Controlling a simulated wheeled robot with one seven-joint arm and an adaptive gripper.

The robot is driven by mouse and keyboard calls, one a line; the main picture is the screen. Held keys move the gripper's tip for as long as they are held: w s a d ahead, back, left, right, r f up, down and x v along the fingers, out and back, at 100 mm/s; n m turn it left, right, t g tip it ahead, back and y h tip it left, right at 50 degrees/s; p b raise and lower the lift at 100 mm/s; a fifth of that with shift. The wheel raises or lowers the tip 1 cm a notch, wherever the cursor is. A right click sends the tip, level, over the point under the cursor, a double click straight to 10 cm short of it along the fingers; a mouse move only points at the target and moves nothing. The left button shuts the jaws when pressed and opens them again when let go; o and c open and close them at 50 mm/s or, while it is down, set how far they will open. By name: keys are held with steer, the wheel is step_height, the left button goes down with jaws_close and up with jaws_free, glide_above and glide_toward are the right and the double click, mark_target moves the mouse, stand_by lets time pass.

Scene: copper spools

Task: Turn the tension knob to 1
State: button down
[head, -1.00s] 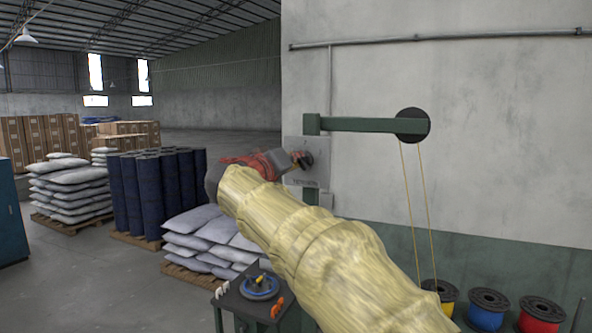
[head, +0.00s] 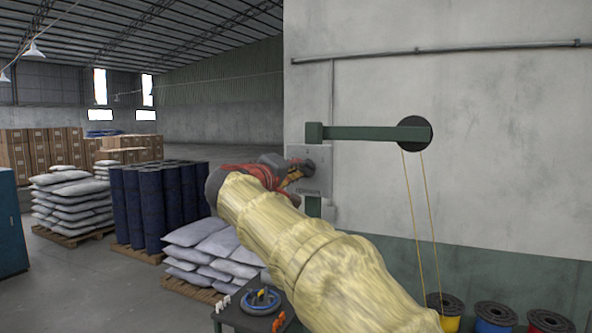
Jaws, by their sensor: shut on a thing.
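The tension knob (head: 309,167) is a small dark round knob on a grey panel (head: 322,158) fixed to the green post by the wall. My gripper (head: 302,172) reaches the panel from the left, its orange-tipped fingers at the knob and shut on it. The fingers and wrist cover part of the knob and the panel's left side. The panel's lettering is too small to read, and I cannot tell which number the knob points to.
A green arm (head: 370,132) with a dark pulley (head: 414,133) and hanging yellow line extends right of the panel. A small dark table (head: 236,318) with a blue spool (head: 261,300) stands below. Coloured spools (head: 496,317) line the wall. Stacked sacks (head: 205,250) stand left.

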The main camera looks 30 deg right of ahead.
steer(key=c, duration=1.9)
jaws_free()
steer(key=shift+a, duration=0.1)
steer(key=v, duration=1.1)
steer(key=shift+s+a, duration=0.3)
